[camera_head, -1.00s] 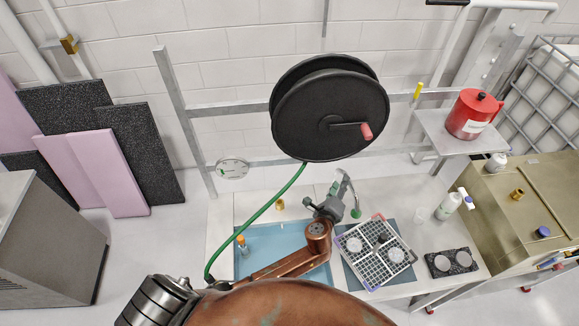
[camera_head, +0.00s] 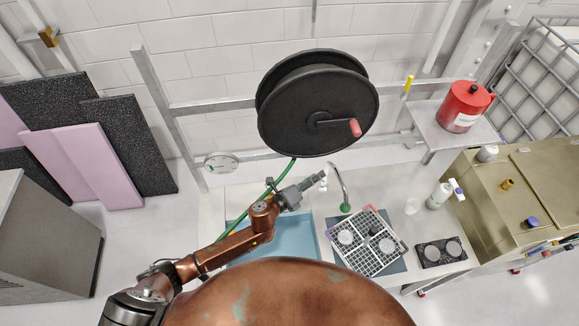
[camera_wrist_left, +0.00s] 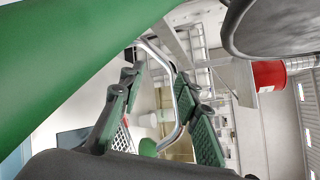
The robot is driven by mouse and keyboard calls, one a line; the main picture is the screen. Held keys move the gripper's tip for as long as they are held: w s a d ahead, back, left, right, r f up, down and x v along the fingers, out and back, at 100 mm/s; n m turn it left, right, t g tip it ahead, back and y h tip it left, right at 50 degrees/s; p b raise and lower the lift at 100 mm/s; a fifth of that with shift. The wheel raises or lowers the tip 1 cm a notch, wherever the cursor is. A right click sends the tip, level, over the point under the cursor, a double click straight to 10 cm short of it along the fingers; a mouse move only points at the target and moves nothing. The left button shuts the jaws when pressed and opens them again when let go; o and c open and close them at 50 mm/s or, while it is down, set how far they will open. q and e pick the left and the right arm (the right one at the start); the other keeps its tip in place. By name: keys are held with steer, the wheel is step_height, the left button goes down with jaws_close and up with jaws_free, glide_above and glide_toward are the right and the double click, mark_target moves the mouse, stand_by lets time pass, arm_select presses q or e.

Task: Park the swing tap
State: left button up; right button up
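The swing tap (camera_head: 343,186) is a thin, curved silver spout with a green part (camera_head: 346,208) at its lower end, above the back of the sink counter. My left gripper (camera_head: 321,178) is just left of the spout in the head view, pointing right. In the left wrist view its green-padded fingers (camera_wrist_left: 158,82) are apart. The spout (camera_wrist_left: 179,112) shows in the gap between them, and no finger is seen closed on it. I cannot tell how deep it lies between them. My right gripper is not in view.
A black hose reel (camera_head: 318,105) hangs above the tap, its green hose (camera_head: 233,228) running down behind my left arm. A blue basin (camera_head: 303,232) lies below the arm. A white dish rack (camera_head: 367,243) stands right of it. A red can (camera_head: 465,106) sits on a shelf.

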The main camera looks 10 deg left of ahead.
arm_select(q)
steer(key=v, duration=0.7)
step_height(320, 180, up, 9)
steer(key=a+n+t+h+b, duration=0.1)
steer(key=a+t+b, duration=0.1)
steer(key=shift+w+a+t, duration=0.3)
steer(key=shift+w+a, duration=0.05)
steer(key=shift+w, duration=0.05)
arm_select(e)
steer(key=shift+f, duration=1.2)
arm_select(q)
steer(key=shift+c, duration=0.2)
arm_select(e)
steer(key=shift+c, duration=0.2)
